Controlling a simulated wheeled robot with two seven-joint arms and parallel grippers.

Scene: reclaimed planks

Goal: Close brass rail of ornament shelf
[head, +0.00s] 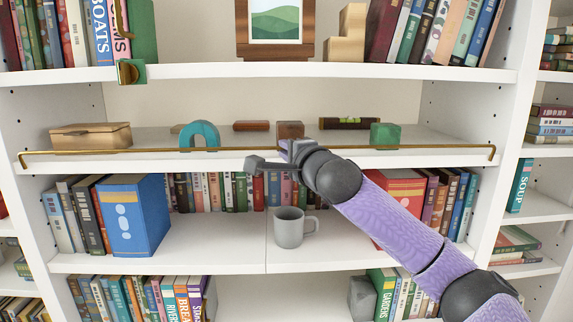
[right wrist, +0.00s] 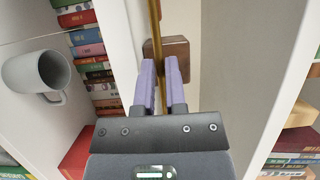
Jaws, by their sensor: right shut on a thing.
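The brass rail (head: 120,151) runs nearly level across the front of the ornament shelf (head: 75,164), just above its front edge, with both ends bent downward. My right gripper (head: 284,150) is at the middle of the rail, its purple fingers partly hidden by its own body. In the right wrist view the rail (right wrist: 155,18) runs down between the fingertips of my right gripper (right wrist: 158,66), which is shut on it. Behind the rail stand a teal arch (head: 199,129), a brown wooden block (head: 290,130) and a green block (head: 384,134). My left gripper is not in view.
Below stand a grey mug (head: 289,228), a blue binder (head: 138,215) and a red box (head: 400,190).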

